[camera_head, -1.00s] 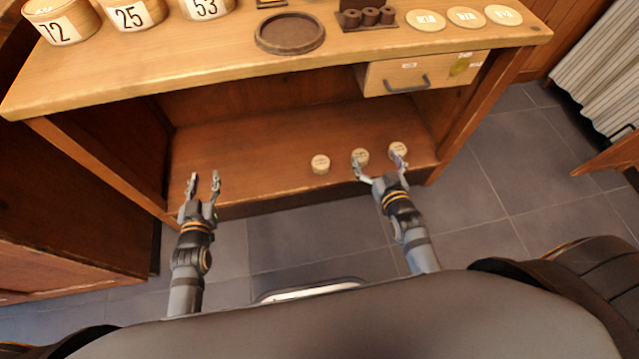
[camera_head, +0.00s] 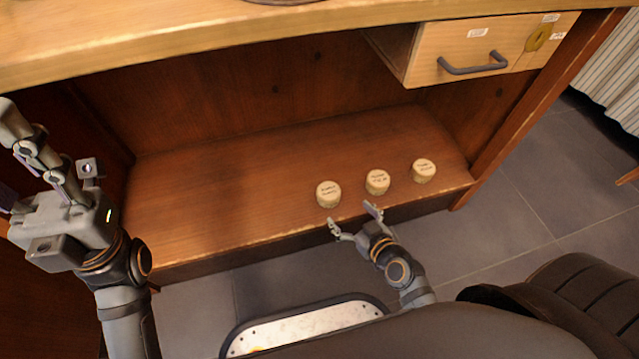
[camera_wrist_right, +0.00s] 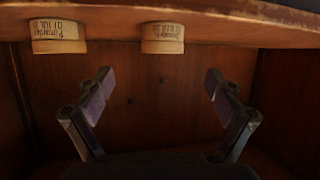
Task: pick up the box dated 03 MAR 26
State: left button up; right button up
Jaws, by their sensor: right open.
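Three small round pale boxes stand in a row on the low wooden shelf: a left one (camera_head: 328,194), a middle one (camera_head: 377,182) and a right one (camera_head: 423,171). Their lids carry dark writing too small to read in the head view. My right gripper (camera_head: 352,217) is open and empty, just in front of the left and middle boxes, touching neither. In the right wrist view two boxes show upside down. One label (camera_wrist_right: 58,36) seems to read 01 JUL; the other box (camera_wrist_right: 162,38), beyond the open fingers, has an unclear date. My left gripper (camera_head: 50,155) is raised at the left.
The wooden counter top (camera_head: 200,45) overhangs the shelf (camera_head: 220,195). A drawer (camera_head: 470,50) with a dark handle hangs at the upper right. The shelf left of the boxes is clear. Side panels bound the recess.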

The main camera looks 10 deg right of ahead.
aim_at(335, 201)
jog(key=b+x, duration=0.1)
jog(key=x, duration=0.4)
jog(key=b+x, duration=0.1)
jog(key=x, duration=0.1)
jog(key=b+x, duration=0.2)
jog(key=x, duration=0.1)
jog(key=shift+a+f, duration=0.1)
jog(key=shift+a, duration=0.1)
jog(key=shift+w, duration=0.15)
jog(key=c, duration=1.2)
